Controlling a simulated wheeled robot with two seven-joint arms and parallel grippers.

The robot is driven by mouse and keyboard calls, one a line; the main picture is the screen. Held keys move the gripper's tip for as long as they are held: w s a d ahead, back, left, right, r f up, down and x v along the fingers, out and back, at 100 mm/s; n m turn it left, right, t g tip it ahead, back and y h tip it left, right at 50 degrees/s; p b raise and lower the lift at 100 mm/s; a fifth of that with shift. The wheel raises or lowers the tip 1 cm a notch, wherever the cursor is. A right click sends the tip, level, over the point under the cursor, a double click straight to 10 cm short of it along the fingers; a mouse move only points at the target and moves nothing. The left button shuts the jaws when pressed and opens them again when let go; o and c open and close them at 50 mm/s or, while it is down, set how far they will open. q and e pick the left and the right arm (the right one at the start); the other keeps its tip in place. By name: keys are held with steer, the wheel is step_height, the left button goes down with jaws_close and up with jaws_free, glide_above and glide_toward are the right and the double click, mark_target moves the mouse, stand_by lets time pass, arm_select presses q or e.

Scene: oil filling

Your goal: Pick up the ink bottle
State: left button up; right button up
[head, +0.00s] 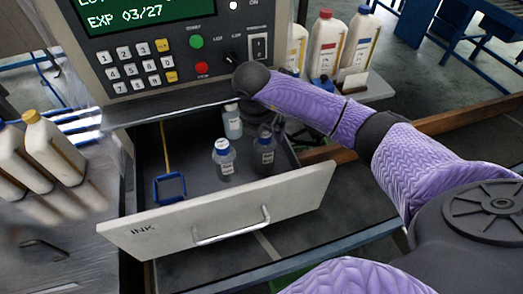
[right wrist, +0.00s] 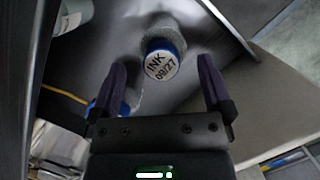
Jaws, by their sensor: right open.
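An ink bottle (right wrist: 160,65), its white cap top reading "INK 09/27" over a blue rim, shows between and beyond the fingers in the right wrist view. My right gripper (right wrist: 162,76) is open around that line of sight, and neither finger visibly touches the bottle. In the head view the open drawer (head: 215,215) marked INK holds a clear blue-capped bottle (head: 223,160), a darker bottle (head: 264,155) and a paler bottle (head: 232,122) farther back. My right gripper there is dark and partly hidden beside the rear bottles. My left gripper is not in view.
A control panel (head: 150,45) showing "EXP 03/27" stands behind the drawer. A blue square frame on a yellow handle (head: 169,187) lies in the drawer's left part. Large white jugs stand at left (head: 50,150) and behind my right arm (head: 328,45).

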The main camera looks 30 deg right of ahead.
steer(key=x, duration=0.4)
steer(key=shift+s+f, duration=0.1)
steer(key=shift+s, duration=0.05)
steer(key=c, duration=1.3)
step_height(320, 180, up, 10)
steer(key=shift+r+p, duration=0.1)
steer(key=shift+p, duration=0.35)
